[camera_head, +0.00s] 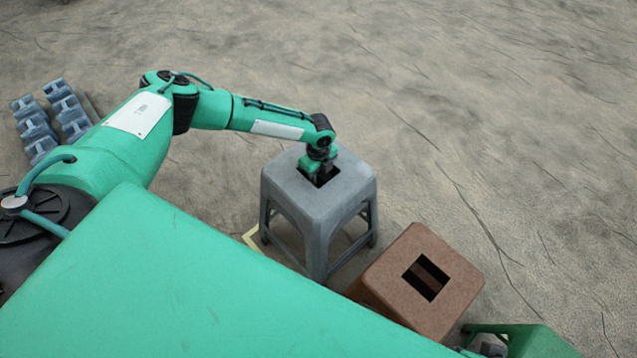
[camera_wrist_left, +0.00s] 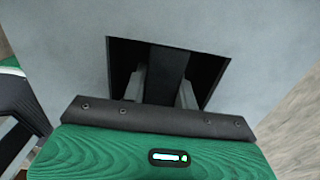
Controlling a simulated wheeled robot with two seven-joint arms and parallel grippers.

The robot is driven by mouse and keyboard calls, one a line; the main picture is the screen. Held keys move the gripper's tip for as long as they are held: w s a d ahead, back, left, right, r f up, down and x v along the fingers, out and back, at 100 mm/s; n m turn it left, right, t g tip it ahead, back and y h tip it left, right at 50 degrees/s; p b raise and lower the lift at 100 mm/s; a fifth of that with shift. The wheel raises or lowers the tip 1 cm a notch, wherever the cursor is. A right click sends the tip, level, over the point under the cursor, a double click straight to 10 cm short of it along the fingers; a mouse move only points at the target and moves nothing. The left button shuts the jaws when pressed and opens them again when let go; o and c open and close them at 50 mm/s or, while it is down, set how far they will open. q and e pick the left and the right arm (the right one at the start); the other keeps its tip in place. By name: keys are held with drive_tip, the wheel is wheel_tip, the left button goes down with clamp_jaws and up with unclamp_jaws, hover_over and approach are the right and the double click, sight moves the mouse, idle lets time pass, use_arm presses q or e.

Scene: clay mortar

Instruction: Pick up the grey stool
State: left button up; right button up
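The grey stool (camera_head: 345,192) stands upright in the middle of the head view, with a square slot in its seat. Its seat (camera_wrist_left: 265,40) fills most of the left wrist view, and a dark bar (camera_wrist_left: 168,72) crosses the slot. My left gripper (camera_head: 320,172) reaches down into the slot from above. In the left wrist view its two fingers (camera_wrist_left: 161,90) lie one on each side of the bar, close against it, and look shut on it. The fingertips are partly hidden inside the slot. I cannot see my right gripper.
A brown stool (camera_head: 447,272) with a similar slot stands close to the grey stool's lower right. Several blue-grey blocks (camera_head: 40,135) lie at the far left. A yellow piece (camera_head: 250,237) shows beside the grey stool's left leg. The floor behind and to the right is clear.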

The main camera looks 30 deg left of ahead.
use_arm(q)
clamp_jaws()
drive_tip(key=shift+r, duration=0.1)
use_arm(e)
drive_tip(key=shift+w, duration=0.1)
drive_tip(key=shift+w, duration=0.1)
